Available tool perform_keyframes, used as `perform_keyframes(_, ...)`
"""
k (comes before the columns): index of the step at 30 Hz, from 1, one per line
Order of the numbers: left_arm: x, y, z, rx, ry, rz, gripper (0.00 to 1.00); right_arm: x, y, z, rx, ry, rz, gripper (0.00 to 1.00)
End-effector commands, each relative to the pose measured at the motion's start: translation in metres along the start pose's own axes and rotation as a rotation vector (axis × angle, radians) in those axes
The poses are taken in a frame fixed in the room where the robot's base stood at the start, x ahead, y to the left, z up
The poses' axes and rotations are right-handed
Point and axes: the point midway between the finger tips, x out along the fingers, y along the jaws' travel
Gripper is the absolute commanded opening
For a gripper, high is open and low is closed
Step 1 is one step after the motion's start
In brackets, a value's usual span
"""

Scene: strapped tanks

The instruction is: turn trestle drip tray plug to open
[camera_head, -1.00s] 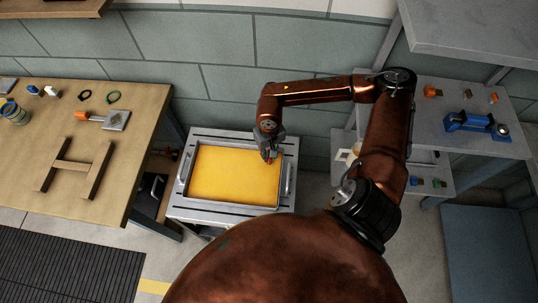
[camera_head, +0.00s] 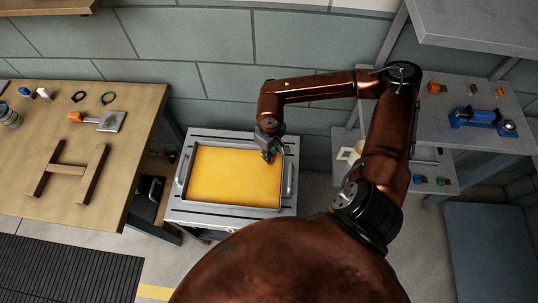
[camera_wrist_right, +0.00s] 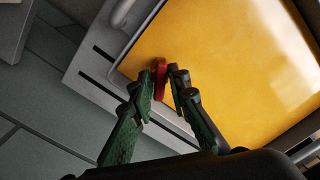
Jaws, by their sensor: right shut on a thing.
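The drip tray (camera_head: 184,176) has a grey rim, side handles and a yellow surface inside; it sits on the slatted grey trestle (camera_head: 196,217). The red plug (camera_wrist_right: 160,78) stands near one corner of the tray, between my fingertips in the right wrist view. My right gripper (camera_wrist_right: 163,82) has green fingers and is shut on the plug. In the head view the right gripper (camera_head: 269,157) is at the tray's back right corner, where it mostly hides the plug. How far the plug is turned cannot be told. My left gripper is not in view.
A wooden table (camera_head: 60,120) with a wooden H-shaped frame (camera_head: 68,172) stands on the left. A grey shelf (camera_head: 450,125) with a blue tool (camera_head: 480,118) is on the right. A block wall (camera_head: 220,95) runs close behind the trestle.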

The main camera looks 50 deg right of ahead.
Motion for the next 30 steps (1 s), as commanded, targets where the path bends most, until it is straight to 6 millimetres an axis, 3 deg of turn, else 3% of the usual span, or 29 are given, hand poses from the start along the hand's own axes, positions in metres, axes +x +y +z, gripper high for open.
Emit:
perform_keyframes(9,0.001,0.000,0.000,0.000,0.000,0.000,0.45,0.000,-0.001,0.000,-0.015,0.001,-0.001,0.00)
perform_keyframes(18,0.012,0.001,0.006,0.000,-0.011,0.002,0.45,0.001,-0.001,0.000,-0.225,0.000,-0.002,0.00)
perform_keyframes(30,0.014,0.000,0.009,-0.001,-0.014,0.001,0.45,0.000,-0.001,-0.001,-0.273,0.002,-0.002,0.00)
